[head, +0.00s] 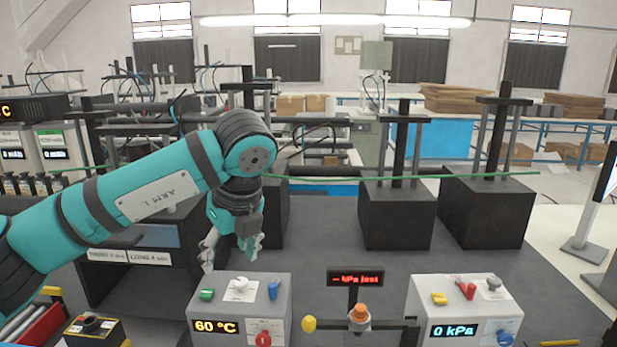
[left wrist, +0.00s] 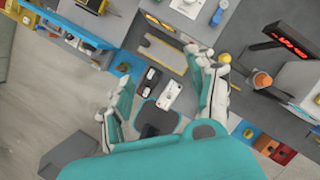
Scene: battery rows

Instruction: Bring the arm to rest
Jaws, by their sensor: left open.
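My left arm (head: 150,197), teal with black joints, reaches in from the left. Its gripper (head: 230,252) hangs pointing down above the dark bench, just behind the grey box (head: 240,284) reading 60 °C. The gripper is open, with nothing between its fingers. In the left wrist view the two fingers (left wrist: 165,68) stand wide apart, with bench items visible below and between them. My right gripper is in neither view.
A second grey box (head: 463,290) reads 0 kPa. A red-lit kPa display (head: 355,279) stands between the boxes, behind an orange-topped fitting (head: 360,312). Black blocks with posts (head: 397,215) stand behind, crossed by a thin green rod (head: 440,178). The bench middle is clear.

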